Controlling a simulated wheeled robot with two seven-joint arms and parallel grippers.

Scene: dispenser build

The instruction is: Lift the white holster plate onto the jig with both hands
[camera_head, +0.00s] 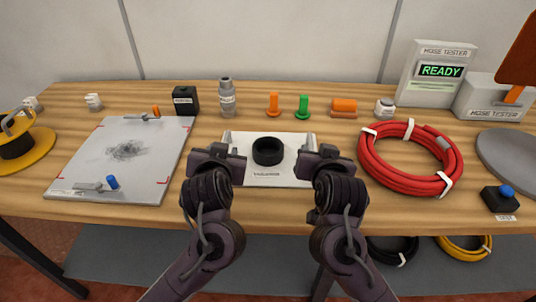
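The white holster plate (268,178) lies in the front middle of the wooden table, with a black ring (268,151) on it and small dark lettering near its front edge. The jig (112,165) is a flat grey board to its left, with red corner marks, a dark smudge in the middle, an orange-tipped clamp at the back and a blue-tipped clamp at the front. My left gripper (218,156) is at the plate's left edge. My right gripper (325,157) is at its right edge. Both hands hide their fingertips, so contact with the plate is unclear.
A black box (185,100), a grey fitting (227,97), and orange (273,104) and green (303,106) pieces stand behind the plate. A red hose coil (405,181) lies close on the right. A yellow reel (38,153) is at far left. The jig's surface is bare between its clamps.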

